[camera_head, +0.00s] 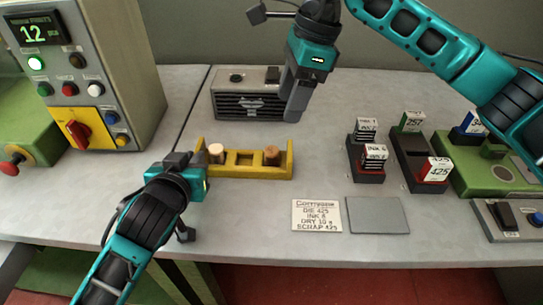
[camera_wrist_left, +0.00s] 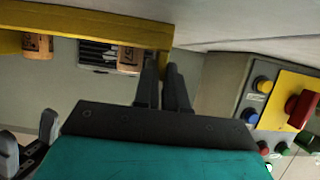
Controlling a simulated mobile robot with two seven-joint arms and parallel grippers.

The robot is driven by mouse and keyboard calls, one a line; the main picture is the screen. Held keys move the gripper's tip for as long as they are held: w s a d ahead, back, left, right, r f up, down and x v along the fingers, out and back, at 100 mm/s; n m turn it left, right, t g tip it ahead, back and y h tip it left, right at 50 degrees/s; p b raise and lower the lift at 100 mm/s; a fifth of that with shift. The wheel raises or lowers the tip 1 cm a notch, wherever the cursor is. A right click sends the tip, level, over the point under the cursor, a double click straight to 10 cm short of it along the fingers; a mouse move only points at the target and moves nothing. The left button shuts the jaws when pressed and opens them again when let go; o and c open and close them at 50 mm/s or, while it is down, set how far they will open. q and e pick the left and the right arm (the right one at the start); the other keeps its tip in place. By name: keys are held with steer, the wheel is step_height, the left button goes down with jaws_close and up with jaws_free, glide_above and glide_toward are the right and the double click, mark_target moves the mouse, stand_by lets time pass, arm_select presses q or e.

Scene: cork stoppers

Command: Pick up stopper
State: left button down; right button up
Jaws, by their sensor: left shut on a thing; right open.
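A yellow rack (camera_head: 240,172) stands on the grey table with a pale stopper (camera_head: 216,153) at its left end and a browner stopper (camera_head: 271,155) at its right. My left gripper (camera_head: 193,165) is at the rack's left end. In the left wrist view its fingers (camera_wrist_left: 164,75) are closed around the rack's yellow end wall (camera_wrist_left: 165,60). The near stopper (camera_wrist_left: 130,58) is just beside the fingers, not between them. The other stopper (camera_wrist_left: 37,45) is further left. My right gripper (camera_head: 297,103) is open and empty above the table, behind the rack's right end.
A grey speaker-like box (camera_head: 248,100) stands behind the rack. A control panel (camera_head: 85,80) is at left. Dark holders with labelled blocks (camera_head: 373,158) and a green machine (camera_head: 490,165) are at right. A text card (camera_head: 317,216) and a grey pad (camera_head: 377,215) lie in front.

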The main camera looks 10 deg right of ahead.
mark_target(273, 150)
steer(key=x, duration=1.2)
steer(key=shift+d, duration=0.1)
steer(key=shift+c, duration=0.3)
steer(key=shift+r, duration=0.1)
steer(key=c, duration=1)
arm_select(q)
steer(key=c, duration=1.1)
jaws_free()
arm_select(e)
step_height(273, 150, up, 10)
steer(key=shift+c, duration=0.2)
arm_select(q)
steer(key=shift+s, duration=0.1)
